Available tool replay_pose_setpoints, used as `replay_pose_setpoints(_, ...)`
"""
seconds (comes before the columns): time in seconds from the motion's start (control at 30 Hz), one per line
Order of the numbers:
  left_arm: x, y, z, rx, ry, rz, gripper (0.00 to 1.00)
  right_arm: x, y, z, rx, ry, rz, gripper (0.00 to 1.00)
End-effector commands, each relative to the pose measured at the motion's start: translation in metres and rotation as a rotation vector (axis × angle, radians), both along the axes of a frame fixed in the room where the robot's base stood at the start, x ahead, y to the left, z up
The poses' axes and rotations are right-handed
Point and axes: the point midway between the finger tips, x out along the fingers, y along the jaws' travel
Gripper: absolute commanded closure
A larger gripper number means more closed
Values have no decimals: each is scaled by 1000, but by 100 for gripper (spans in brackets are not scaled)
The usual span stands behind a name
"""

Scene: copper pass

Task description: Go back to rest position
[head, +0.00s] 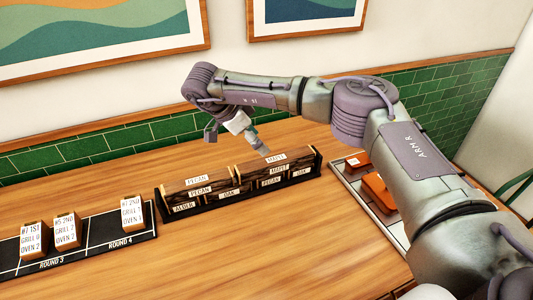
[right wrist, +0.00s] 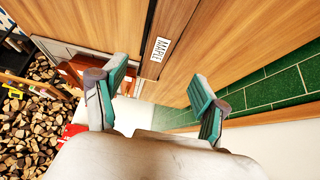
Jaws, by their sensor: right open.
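My right gripper (head: 238,140) hangs above the back of a black rack (head: 240,197) in the head view, its fingers spread. The rack holds dark wood blocks labelled pecan (head: 196,180), maple (head: 275,158), oak and alder. In the right wrist view the two teal-padded fingers of my right gripper (right wrist: 160,82) are wide apart with nothing between them. A maple-labelled block (right wrist: 160,50) lies beyond the fingertips, apart from them. My right arm (head: 410,150) reaches in from the lower right. My left gripper is not in view.
A black board (head: 100,245) with several order cards stands at the left. A tray (head: 350,185) with orange items lies at the right, partly behind my arm. The green tiled wall (head: 80,152) is close behind. The table front (head: 250,265) is clear.

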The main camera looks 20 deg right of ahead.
Motion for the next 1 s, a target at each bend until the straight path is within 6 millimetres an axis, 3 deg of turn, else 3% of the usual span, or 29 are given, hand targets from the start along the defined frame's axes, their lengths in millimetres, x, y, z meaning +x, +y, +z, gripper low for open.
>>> replay_pose_setpoints(0.2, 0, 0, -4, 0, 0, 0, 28, 0, 8, 12, 0, 1, -1, 28)
replay_pose_setpoints(0.67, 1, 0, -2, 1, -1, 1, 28, 0, 8, 14, 0, 1, -1, 28)
replay_pose_setpoints(1.0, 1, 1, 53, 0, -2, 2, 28, 0, 7, 69, 0, 1, -1, 28)
